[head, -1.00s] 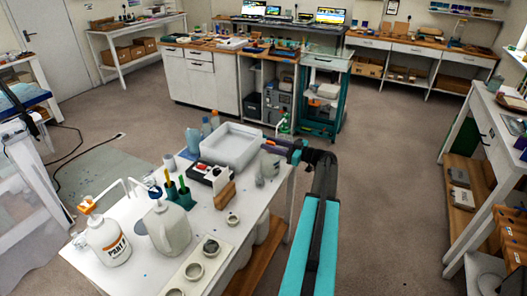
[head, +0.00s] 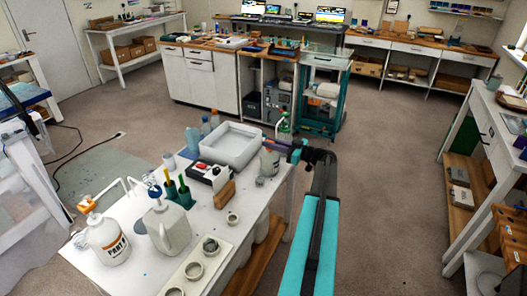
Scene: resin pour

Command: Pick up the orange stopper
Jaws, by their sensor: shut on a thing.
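My gripper (head: 272,145) is above the right back part of the white worktable (head: 222,225), at the end of my dark and teal arm. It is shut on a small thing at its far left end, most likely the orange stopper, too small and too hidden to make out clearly. A grey container (head: 269,162) stands on the table just below the gripper. The gripper appears apart from it.
A white tray (head: 231,147) lies left of the gripper. A red-buttoned device (head: 208,175), a jug (head: 170,230) and a "PART A" pump bottle (head: 108,242) also stand on the table. A green spray bottle (head: 285,127) shows behind the gripper. Floor right of my arm is clear.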

